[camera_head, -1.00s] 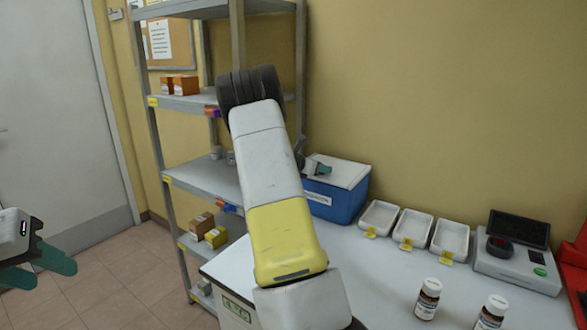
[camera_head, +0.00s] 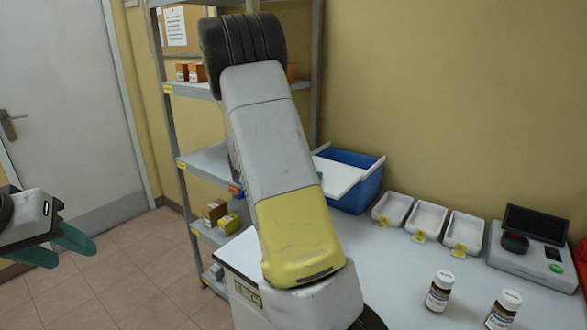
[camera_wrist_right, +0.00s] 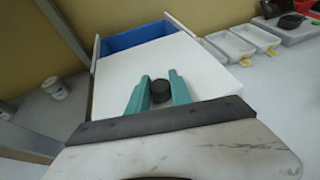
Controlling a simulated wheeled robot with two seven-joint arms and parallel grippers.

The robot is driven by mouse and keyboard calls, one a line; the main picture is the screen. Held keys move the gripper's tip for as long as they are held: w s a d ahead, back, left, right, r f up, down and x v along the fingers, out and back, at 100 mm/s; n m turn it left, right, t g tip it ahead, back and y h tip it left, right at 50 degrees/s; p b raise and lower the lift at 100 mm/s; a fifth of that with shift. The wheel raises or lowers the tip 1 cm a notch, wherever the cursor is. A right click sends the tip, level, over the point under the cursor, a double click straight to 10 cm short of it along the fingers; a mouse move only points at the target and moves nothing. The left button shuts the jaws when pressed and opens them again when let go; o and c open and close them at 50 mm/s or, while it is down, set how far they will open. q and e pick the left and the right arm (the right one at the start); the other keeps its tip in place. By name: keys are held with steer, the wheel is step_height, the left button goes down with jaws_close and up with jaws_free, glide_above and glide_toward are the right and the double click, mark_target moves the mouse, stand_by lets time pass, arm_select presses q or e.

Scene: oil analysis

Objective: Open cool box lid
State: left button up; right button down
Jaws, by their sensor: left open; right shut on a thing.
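The blue cool box (camera_head: 357,198) stands at the back left of the bench, partly hidden by my right arm. Its white lid (camera_head: 338,174) is shifted off part of the opening, and blue inner wall shows beside it. In the right wrist view a strip of the blue inside (camera_wrist_right: 140,38) shows past the far edge of the lid (camera_wrist_right: 206,70). My right gripper (camera_wrist_right: 162,80) has its teal fingers shut on the lid's dark round knob (camera_wrist_right: 160,92). The head view hides this grip. My left gripper (camera_head: 76,255) is open and empty over the floor at far left.
Three white trays (camera_head: 428,219) with yellow tags stand right of the box, then a grey instrument (camera_head: 525,258). Brown bottles (camera_head: 439,292) stand at the bench front. A metal shelf (camera_head: 170,130) stands behind my right arm. The bench middle is clear.

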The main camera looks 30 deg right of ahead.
steer(key=shift+s+a, duration=0.2)
steer(key=shift+a, duration=0.2)
steer(key=c, duration=1.4)
jaws_free()
steer(key=shift+c, duration=0.2)
steer(key=v, duration=0.7)
steer(key=shift+a+r, duration=0.2)
steer(key=shift+a, duration=0.15)
steer(key=shift+s, duration=0.1)
